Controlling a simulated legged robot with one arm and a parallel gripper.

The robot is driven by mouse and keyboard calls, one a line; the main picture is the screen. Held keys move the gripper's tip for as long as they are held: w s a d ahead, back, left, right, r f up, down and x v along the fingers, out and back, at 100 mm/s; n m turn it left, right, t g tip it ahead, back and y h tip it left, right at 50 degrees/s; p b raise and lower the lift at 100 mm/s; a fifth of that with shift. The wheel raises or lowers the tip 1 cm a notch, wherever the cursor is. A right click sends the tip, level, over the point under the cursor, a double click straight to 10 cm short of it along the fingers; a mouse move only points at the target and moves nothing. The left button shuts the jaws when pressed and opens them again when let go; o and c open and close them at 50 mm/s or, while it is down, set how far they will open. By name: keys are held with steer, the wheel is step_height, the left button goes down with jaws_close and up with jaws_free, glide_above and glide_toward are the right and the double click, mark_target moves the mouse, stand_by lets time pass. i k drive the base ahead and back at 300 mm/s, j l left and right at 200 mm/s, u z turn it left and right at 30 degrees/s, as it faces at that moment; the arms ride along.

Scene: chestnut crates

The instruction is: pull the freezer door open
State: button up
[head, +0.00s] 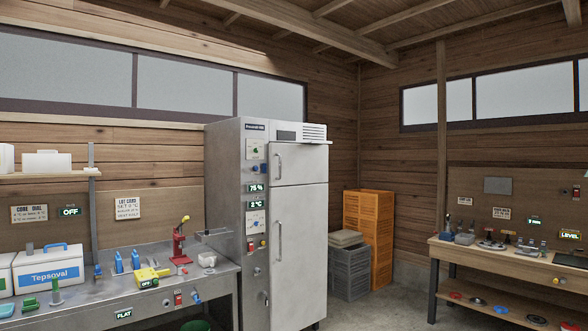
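The freezer (229,235) is a tall grey steel cabinet near the middle of the head view. Its front faces right and has two white doors, a short upper door (301,165) and a long lower door (300,250). Both doors look shut. The upper door has a slim vertical handle (278,163) at its left edge. The lower door has a longer vertical handle (278,242), also at its left edge. Displays and knobs sit on the panel left of the doors. My gripper is not in view.
A steel bench (190,283) with tools stands left of the freezer. Grey crates (350,275) and a tall orange crate stack (376,240) stand behind it to the right. A wooden workbench (480,257) is at the far right. Concrete floor (385,310) shows clear between.

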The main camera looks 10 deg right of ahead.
mark_target(290, 164)
steer(key=i+z, duration=0.25)
steer(key=i, duration=0.75)
